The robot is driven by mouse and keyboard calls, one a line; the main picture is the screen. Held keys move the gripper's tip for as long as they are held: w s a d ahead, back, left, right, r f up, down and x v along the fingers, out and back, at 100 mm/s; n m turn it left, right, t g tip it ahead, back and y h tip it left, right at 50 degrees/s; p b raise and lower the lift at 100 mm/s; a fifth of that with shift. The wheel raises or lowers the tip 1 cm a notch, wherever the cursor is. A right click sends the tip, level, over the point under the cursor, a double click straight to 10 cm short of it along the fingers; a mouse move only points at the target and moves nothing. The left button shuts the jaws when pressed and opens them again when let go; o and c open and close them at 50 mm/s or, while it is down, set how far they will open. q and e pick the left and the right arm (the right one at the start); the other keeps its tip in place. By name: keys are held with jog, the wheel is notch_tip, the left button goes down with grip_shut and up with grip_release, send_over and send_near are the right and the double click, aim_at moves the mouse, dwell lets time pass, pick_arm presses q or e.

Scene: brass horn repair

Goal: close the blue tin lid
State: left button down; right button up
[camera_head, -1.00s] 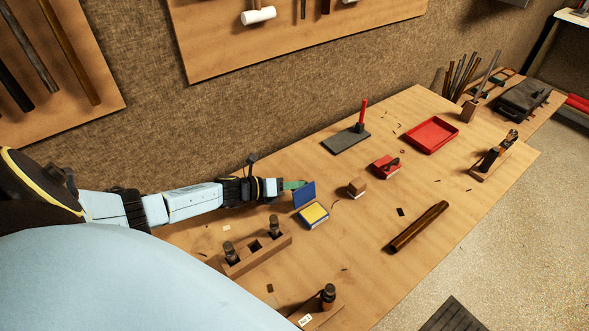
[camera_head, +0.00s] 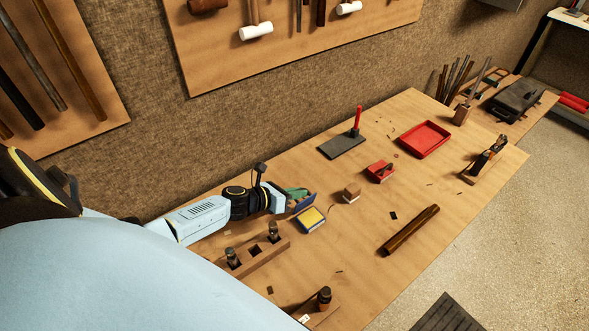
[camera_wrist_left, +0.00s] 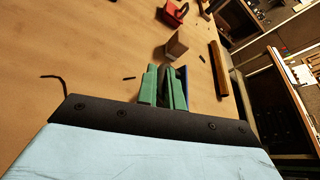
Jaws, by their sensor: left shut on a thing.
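The blue tin (camera_head: 312,228) sits open on the bench, its yellow inside facing up. Its blue lid (camera_head: 306,204) stands raised along the tin's back left edge, tilted and seen at a narrow angle. My left gripper (camera_head: 299,193), with green fingers, is at the lid and is shut on it. In the left wrist view the green fingers (camera_wrist_left: 165,88) are close together, and a strip of the blue lid (camera_wrist_left: 183,74) shows beside them. Most of the tin is hidden there. My right gripper is not in view.
A wooden block with bottles (camera_head: 258,254) stands in front left of the tin. A small wooden block (camera_head: 351,192), a red box (camera_head: 380,171) and a dark rod (camera_head: 411,229) lie to the right. A red tray (camera_head: 425,138) is farther back. The bench between is mostly clear.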

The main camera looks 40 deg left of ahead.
pick_arm(q)
jog(key=shift+s+d+r+m+y+p, duration=0.15)
jog(key=shift+d+m+y+p, duration=0.4)
jog(key=shift+m, duration=0.15)
jog(key=c, duration=1.8)
grip_release()
jog(key=p+v, duration=0.1)
jog(key=v, duration=1.2)
jog(key=shift+s, duration=0.25)
